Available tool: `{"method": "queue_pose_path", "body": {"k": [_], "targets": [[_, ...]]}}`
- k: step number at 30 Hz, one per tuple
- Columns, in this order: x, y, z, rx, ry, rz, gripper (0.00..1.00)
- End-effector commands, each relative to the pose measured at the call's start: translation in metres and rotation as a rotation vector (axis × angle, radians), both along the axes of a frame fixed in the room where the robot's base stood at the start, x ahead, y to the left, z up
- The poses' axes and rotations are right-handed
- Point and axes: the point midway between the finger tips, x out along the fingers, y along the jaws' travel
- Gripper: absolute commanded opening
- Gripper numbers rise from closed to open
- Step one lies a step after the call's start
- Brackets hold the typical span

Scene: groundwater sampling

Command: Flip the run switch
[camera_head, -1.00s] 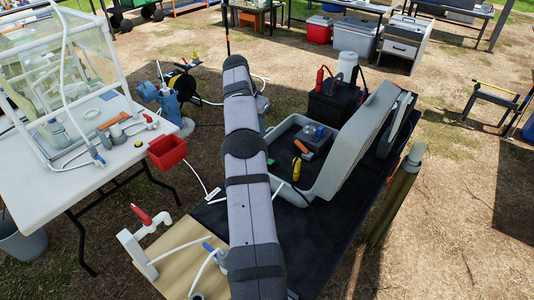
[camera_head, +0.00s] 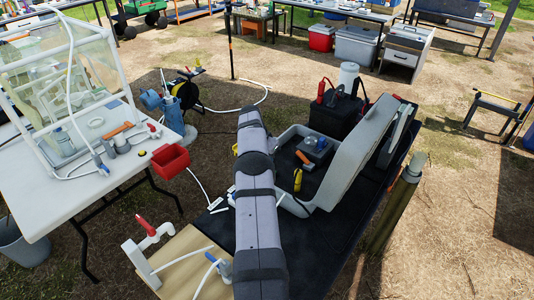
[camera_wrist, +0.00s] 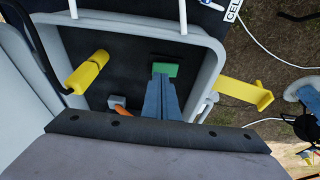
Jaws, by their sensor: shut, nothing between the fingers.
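The open grey case (camera_head: 345,165) lies on the dark table top in the head view, its lid raised. The case's tray rim also shows in the wrist view (camera_wrist: 212,50). My gripper (camera_wrist: 161,82) is shut and empty, pointing into the tray. A green block (camera_wrist: 165,69) shows right at its fingertips; I cannot tell whether they touch, or whether this is the run switch. No run switch is clearly readable. In the head view my arm hides the gripper.
A yellow-handled item (camera_wrist: 88,72) lies in the tray, left of my fingers. A yellow bracket-like piece (camera_wrist: 243,94) sticks out past the right rim. A black battery-like box (camera_head: 335,112) stands behind the case. A red bin (camera_head: 170,159) hangs at the white table's edge.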

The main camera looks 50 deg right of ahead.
Motion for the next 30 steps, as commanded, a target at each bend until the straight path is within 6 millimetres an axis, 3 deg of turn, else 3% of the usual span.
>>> {"method": "queue_pose_path", "body": {"k": [6,30], "targets": [[-0.003,0.0,-0.012,0.001,0.002,-0.002,0.0],[-0.008,-0.001,-0.023,0.003,-0.091,0.001,0.0]]}}
